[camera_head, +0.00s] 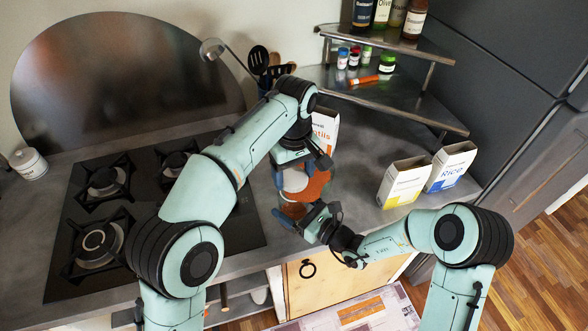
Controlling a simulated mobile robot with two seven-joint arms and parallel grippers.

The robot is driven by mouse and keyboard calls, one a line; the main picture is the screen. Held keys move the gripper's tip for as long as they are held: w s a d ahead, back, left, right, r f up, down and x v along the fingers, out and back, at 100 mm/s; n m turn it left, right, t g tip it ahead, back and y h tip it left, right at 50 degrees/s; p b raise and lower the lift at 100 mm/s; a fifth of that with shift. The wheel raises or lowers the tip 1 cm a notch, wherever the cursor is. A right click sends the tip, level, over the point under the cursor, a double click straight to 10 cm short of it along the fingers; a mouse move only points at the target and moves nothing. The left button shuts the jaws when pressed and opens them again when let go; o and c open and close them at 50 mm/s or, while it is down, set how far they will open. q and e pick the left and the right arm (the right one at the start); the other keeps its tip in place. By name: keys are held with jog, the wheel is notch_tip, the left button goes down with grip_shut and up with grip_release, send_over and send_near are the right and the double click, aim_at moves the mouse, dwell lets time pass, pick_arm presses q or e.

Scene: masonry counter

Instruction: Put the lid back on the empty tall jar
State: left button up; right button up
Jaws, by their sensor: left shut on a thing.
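My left gripper (300,171) reaches down from above at the counter's front, right of the stove. It is shut on a round orange-brown piece (317,186), which looks like the lid; a pale rounded patch shows beside it. Just below is a reddish-brown, partly see-through shape (293,209), which seems to be the tall jar, mostly hidden by my grippers. I cannot tell whether lid and jar touch. My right gripper (307,215) comes in from the right, low beside the jar; whether its fingers are open or shut on it is unclear.
A white and orange box (326,126) stands behind my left gripper. A yellow-and-white box (404,183) and a blue-and-white Rice box (451,167) stand at the right. The black stove (235,228) is left. Corner shelves (410,97) hold bottles and small jars.

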aim_at(294, 204)
dwell(0.4)
pick_arm(q)
jog(key=shift+f, duration=0.85)
jog(key=shift+f, duration=0.55)
